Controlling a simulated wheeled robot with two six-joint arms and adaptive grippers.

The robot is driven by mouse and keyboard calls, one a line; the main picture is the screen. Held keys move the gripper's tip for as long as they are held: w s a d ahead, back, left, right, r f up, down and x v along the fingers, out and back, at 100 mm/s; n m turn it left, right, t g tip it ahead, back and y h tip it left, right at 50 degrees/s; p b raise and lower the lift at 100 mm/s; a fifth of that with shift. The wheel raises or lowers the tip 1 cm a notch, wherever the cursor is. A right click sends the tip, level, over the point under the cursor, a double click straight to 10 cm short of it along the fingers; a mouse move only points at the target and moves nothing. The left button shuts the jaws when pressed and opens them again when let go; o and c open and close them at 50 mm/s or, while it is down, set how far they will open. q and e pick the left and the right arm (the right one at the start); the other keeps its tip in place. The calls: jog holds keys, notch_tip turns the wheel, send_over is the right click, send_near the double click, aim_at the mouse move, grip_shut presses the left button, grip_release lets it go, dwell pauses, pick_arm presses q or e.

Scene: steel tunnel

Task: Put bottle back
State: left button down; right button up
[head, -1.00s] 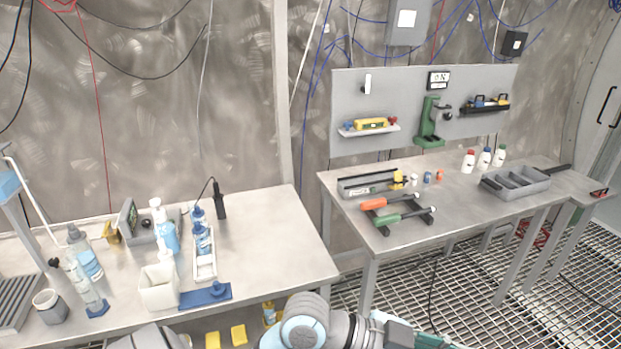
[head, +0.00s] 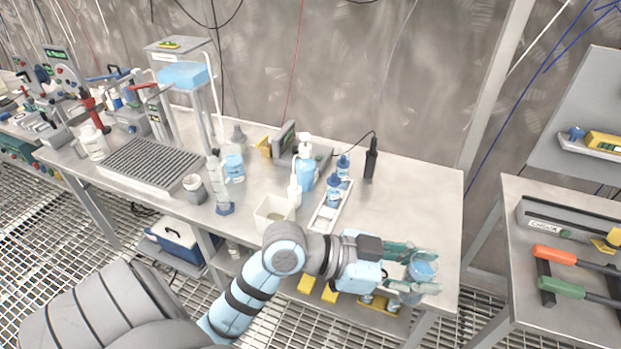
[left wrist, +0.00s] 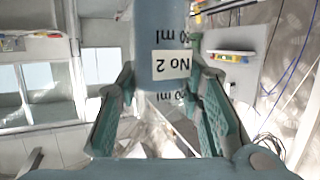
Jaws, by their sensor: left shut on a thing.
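My left gripper (head: 408,268) reaches over the front right part of the steel bench. It is shut on a bottle (head: 424,271) with blue contents, seen from above in the head view. In the left wrist view the bottle (left wrist: 155,28) stands between the fingers of the left gripper (left wrist: 160,105), with a "No 2" label (left wrist: 172,66) and "ml" marks, upside down in that picture. The bottle's far end is cut off there. My right gripper is not in view.
On the bench (head: 408,180) stand a white tray (head: 328,216) with blue-capped bottles, a pump bottle (head: 304,170), a white box (head: 273,214) and a tall cylinder (head: 218,185). A second table (head: 540,320) with tools stands across a gap.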

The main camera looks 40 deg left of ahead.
pick_arm(q)
jog(key=w+a+f+n+t+y, duration=0.1)
jog(key=w+a+n+y, duration=0.4)
jog(key=a, duration=0.6)
jog(key=w+a+f+n+t+y+b, duration=0.15)
jog(key=w+a+n+y, duration=0.35)
jog(key=a, duration=0.6)
jog(key=w+a+f+n+t+y+p, duration=0.1)
jog(key=w+a+n+t+y, duration=0.15)
jog(key=w+a+y, duration=0.65)
jog(key=f+h+b, duration=0.1)
jog(key=f+b, duration=0.1)
jog(key=f, duration=0.4)
jog(key=s+a+f+h+b, duration=0.1)
jog(key=f+b, duration=0.1)
jog(key=f, duration=0.5)
jog(key=s+a+f+n+h+b, duration=0.1)
jog(key=f+b, duration=0.1)
jog(key=f, duration=0.4)
jog(key=shift+a+f+g, duration=0.2)
jog(key=shift+f+g, duration=0.1)
jog(key=shift+f, duration=0.1)
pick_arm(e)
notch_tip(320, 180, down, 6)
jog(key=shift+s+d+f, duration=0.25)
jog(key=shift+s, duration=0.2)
